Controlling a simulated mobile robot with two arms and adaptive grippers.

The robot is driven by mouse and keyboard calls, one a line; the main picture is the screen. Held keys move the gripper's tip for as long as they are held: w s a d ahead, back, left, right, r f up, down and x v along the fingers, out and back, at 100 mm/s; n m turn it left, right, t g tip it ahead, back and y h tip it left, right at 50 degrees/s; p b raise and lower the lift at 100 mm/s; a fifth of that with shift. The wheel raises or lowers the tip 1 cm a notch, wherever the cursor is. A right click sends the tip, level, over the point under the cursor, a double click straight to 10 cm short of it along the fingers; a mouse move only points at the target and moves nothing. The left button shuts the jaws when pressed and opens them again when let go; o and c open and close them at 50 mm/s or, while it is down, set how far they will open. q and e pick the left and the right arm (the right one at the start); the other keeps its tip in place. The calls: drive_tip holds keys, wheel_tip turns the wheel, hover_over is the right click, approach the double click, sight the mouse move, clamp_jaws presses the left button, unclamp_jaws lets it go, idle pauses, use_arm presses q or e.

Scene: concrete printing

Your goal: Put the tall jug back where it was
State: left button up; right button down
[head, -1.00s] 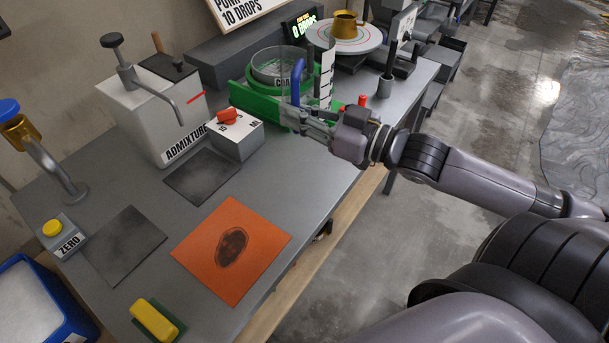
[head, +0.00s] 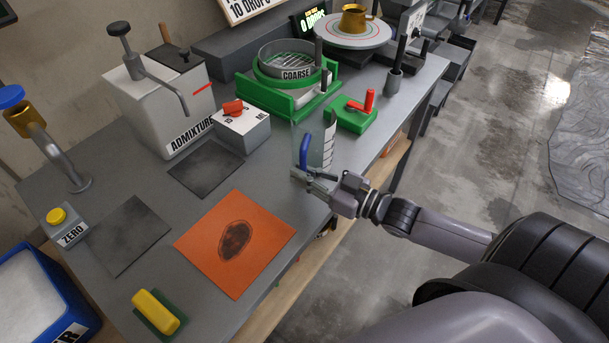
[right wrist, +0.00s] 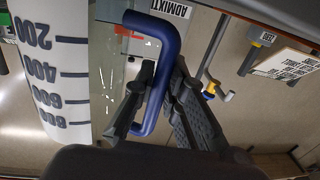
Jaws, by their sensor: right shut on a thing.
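The tall jug (head: 317,150) is clear, with a white measuring strip and a blue handle (head: 304,153). My right gripper (head: 305,179) is shut on that handle, low down. The jug is about upright near the worktable's front edge, just right of the orange mat (head: 205,250); I cannot tell whether its base touches the table. In the right wrist view, the handle (right wrist: 170,75) passes between my dark fingers. The strip's numbers from 200 to 800 (right wrist: 55,75) show at the left there. My left gripper is not in view.
A green stand with the COARSE sieve (head: 290,65) and a green block with a red lever (head: 355,113) stand behind the jug. The ADMIXTURE dispenser (head: 155,105) and a grey box with a red knob (head: 243,130) are left. Two dark grey mats (head: 205,168) lie empty.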

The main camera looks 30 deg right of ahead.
drive_tip(key=shift+f, duration=0.3)
drive_tip(key=shift+f, duration=0.1)
drive_tip(key=c, duration=1.6)
unclamp_jaws()
drive_tip(key=shift+c, duration=0.2)
drive_tip(key=v, duration=1.2)
drive_tip(key=shift+d, duration=0.1)
